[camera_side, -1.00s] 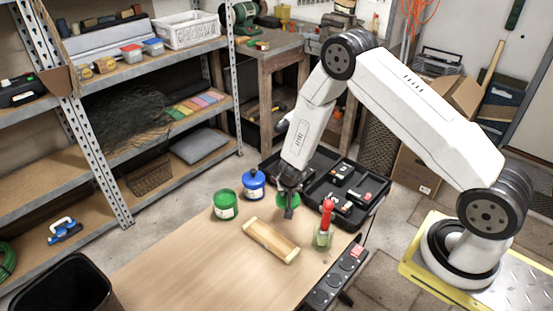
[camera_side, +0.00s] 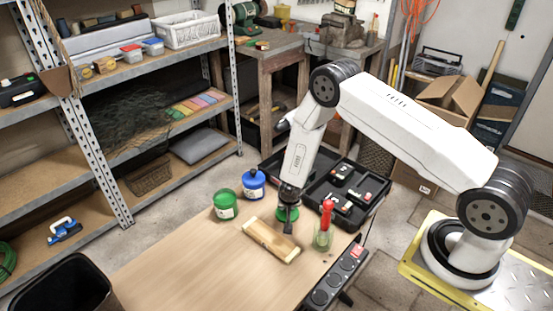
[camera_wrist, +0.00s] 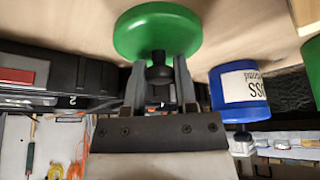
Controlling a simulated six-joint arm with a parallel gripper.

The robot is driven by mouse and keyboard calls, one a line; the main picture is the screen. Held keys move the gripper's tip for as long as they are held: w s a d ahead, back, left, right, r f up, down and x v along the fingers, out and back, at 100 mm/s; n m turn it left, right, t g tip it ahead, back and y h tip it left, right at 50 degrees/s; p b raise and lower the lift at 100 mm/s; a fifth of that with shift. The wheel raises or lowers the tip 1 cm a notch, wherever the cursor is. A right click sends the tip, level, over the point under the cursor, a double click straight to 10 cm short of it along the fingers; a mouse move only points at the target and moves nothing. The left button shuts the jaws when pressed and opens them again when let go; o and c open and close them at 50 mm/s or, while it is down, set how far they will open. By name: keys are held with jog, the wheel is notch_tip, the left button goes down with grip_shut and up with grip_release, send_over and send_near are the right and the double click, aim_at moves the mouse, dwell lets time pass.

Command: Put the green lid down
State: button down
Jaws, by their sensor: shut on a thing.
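The green lid (camera_side: 281,214) is a round disc with a black knob; it is clearest in the wrist view (camera_wrist: 143,32). My gripper (camera_side: 288,205) points down, and its two fingers (camera_wrist: 160,75) are shut on the black knob, with the disc beyond the fingertips. The lid is low over the far part of the wooden table (camera_side: 190,265), between the green can and the jar with the red-handled tool. I cannot tell whether its underside touches the table.
A green can (camera_side: 225,206) and a blue can (camera_side: 253,186) stand left of the lid. A wooden block (camera_side: 271,241) lies just in front. A glass jar with a red-handled tool (camera_side: 323,236) stands right. A black organizer tray (camera_side: 372,208) lies behind. The table's front left is clear.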

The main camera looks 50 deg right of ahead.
jog(key=shift+f, duration=0.3)
jog(key=shift+f, duration=0.1)
jog(key=shift+c, duration=2)
grip_release()
jog(key=shift+r, duration=0.2)
jog(key=shift+s+a+r, duration=0.1)
jog(key=shift+a+r, duration=0.05)
jog(key=shift+r, duration=0.3)
jog(key=v, duration=1.1)
